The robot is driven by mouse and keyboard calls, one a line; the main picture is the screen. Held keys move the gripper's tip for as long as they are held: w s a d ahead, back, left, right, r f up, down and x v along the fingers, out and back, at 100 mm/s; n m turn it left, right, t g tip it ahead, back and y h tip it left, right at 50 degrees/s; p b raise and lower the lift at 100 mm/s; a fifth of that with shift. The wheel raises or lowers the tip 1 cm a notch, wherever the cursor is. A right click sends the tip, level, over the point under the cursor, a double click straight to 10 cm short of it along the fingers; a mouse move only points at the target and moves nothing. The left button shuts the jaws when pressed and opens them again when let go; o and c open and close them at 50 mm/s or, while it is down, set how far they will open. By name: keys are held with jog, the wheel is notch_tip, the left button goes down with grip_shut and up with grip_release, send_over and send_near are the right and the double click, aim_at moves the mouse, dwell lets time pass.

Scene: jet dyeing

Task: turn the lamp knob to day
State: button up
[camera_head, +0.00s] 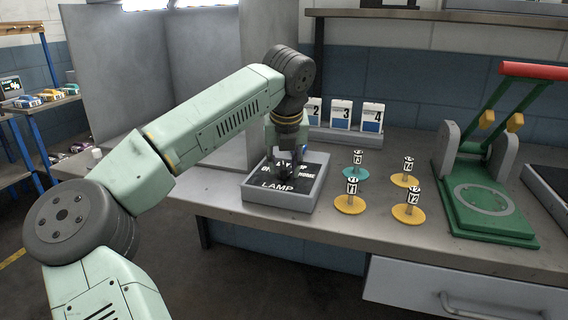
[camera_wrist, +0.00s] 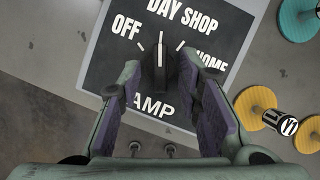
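The lamp panel (camera_head: 278,197) is a grey box with a black face, lettered LAMP, on the bench. In the wrist view its face (camera_wrist: 105,65) reads OFF at left, DAY and SHOP at the top and HOME, partly covered, at right. The dark lamp knob (camera_wrist: 160,68) stands in the middle; a white line at its upper end points up the picture, roughly towards DAY. My gripper (camera_head: 288,152) is over the panel, pointing down. In the wrist view its fingers (camera_wrist: 160,80) are apart, one on each side of the knob, with visible gaps. In the head view the gripper hides the knob.
Round tagged pieces, teal (camera_head: 355,172) and yellow (camera_head: 350,204), stand just right of the panel. Numbered cards (camera_head: 341,113) stand behind it. A green press with a red handle (camera_head: 490,200) is further right. A grey partition (camera_head: 125,75) rises at the left.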

jog(key=v, duration=1.2)
jog(key=shift+d, duration=0.1)
